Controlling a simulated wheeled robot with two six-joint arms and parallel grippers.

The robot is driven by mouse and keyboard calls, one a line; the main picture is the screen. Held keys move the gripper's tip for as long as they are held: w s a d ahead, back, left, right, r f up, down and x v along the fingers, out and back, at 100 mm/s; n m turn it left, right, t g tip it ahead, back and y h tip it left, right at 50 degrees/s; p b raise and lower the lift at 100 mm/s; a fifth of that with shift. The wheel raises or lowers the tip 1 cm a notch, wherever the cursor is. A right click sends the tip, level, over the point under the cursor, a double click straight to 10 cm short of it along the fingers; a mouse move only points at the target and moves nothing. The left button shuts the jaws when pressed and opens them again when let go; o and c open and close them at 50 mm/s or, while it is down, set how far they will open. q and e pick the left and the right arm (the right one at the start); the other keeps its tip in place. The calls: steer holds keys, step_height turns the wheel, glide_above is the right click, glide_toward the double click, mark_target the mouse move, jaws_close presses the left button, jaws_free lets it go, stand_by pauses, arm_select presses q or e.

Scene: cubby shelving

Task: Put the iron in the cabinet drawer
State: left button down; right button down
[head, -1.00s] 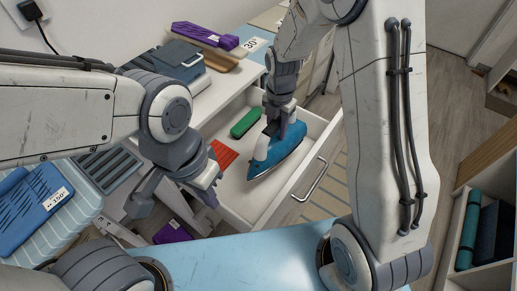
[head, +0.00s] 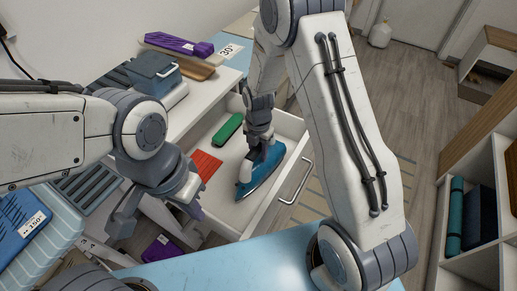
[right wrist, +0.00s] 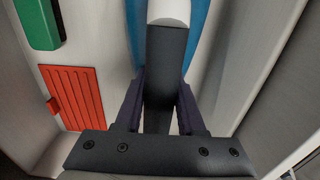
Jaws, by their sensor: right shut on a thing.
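The blue and white iron (head: 265,172) is inside the open white cabinet drawer (head: 229,218), in its right part. It seems to rest on the drawer floor. My right gripper (head: 259,143) reaches down from above and is shut on the iron's dark handle. In the right wrist view the dark handle (right wrist: 167,75) stands between the fingers, with the blue body (right wrist: 203,30) beyond it. My left gripper (head: 160,205) hangs left of the drawer, in front of the cabinet, with nothing seen in it. Its fingers look apart.
A green block (head: 229,128) and a red ridged piece (head: 207,164) lie in the drawer left of the iron. The drawer's metal handle (head: 297,182) faces right. A blue board (head: 235,262) is in front. Cubby shelving (head: 480,215) stands at right.

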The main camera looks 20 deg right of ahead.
steer(key=c, duration=0.5)
jaws_free()
steer(key=shift+f, duration=0.1)
